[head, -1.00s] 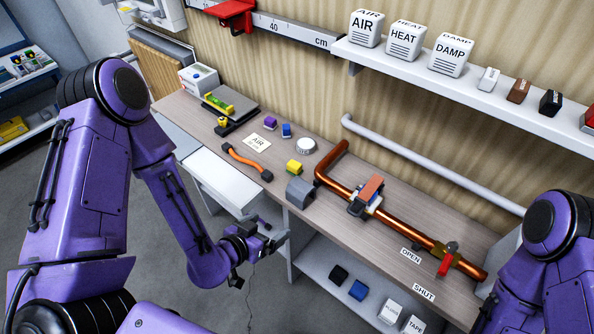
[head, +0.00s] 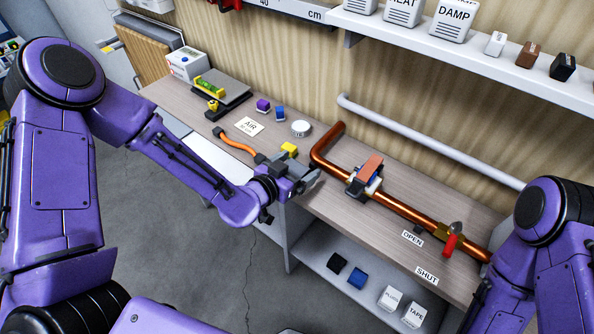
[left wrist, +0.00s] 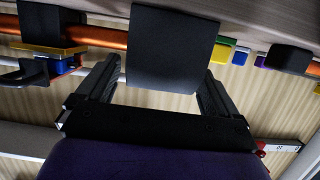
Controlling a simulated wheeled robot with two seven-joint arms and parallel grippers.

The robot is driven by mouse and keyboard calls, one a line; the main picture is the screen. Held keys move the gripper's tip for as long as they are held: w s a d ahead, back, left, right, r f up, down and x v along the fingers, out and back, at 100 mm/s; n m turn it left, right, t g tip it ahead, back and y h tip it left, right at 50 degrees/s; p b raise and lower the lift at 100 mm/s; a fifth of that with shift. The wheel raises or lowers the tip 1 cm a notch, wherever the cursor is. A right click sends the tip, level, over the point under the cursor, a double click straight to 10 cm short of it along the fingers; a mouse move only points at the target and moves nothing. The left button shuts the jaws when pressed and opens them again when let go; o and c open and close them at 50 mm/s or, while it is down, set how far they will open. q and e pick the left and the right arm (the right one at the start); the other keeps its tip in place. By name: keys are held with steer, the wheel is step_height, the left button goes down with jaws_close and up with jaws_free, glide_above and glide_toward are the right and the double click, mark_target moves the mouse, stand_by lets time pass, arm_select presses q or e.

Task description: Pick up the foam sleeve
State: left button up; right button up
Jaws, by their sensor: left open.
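The foam sleeve, a dark grey rounded block, lies near the bench's front edge. In the left wrist view the sleeve (left wrist: 172,50) fills the space ahead of and between my two fingers. In the head view the sleeve (head: 289,167) is mostly hidden behind my left gripper (head: 308,181). The gripper is open, with nothing clamped; the left wrist view shows its jaws (left wrist: 160,75) spread on either side of the sleeve. I cannot tell whether a finger touches it. My right arm is at the right edge; its gripper is out of view.
A copper pipe (head: 400,212) with a clamp (head: 363,178) and a red-handled valve (head: 450,244) runs just right of the sleeve. A lower shelf (head: 325,258) sits beneath.

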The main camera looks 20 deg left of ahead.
arm_select(q)
steer(key=c, duration=1)
